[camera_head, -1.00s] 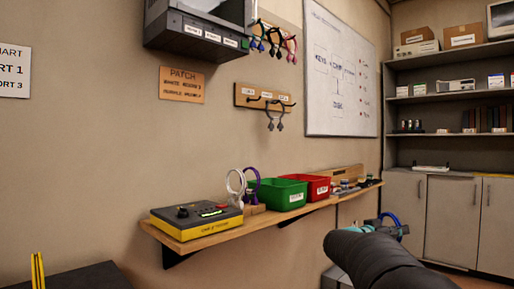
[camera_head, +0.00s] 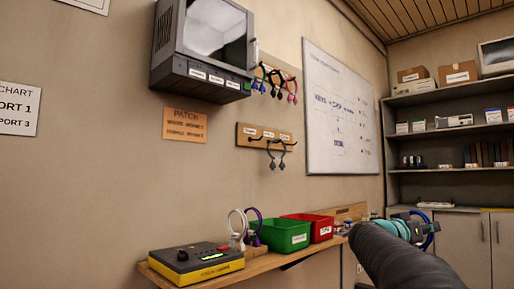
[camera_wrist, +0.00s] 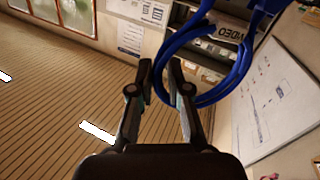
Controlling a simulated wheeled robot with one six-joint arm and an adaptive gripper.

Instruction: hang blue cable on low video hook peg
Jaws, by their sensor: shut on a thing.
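My gripper (camera_head: 420,226) is at the right of the head view, beyond my dark arm, and holds the blue cable (camera_head: 431,238). In the wrist view the blue cable (camera_wrist: 206,100) is a coiled loop beside my gripper's fingers (camera_wrist: 163,72), with a white tag reading VIDEO. The exact grip point is hard to see. The low peg board (camera_head: 250,137) is on the wall, left of and above my gripper, well apart from it. It has small labels too blurred to read, dark hooks, and a dark grey cable (camera_head: 271,158) hanging toward its right side.
Above is a monitor unit (camera_head: 213,50) and an upper board (camera_head: 284,74) with several cables. Below, a shelf (camera_head: 210,274) carries a yellow-black device (camera_head: 197,263), white and purple cables, a green bin (camera_head: 285,240) and a red bin (camera_head: 318,232). The wall around the low board is clear.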

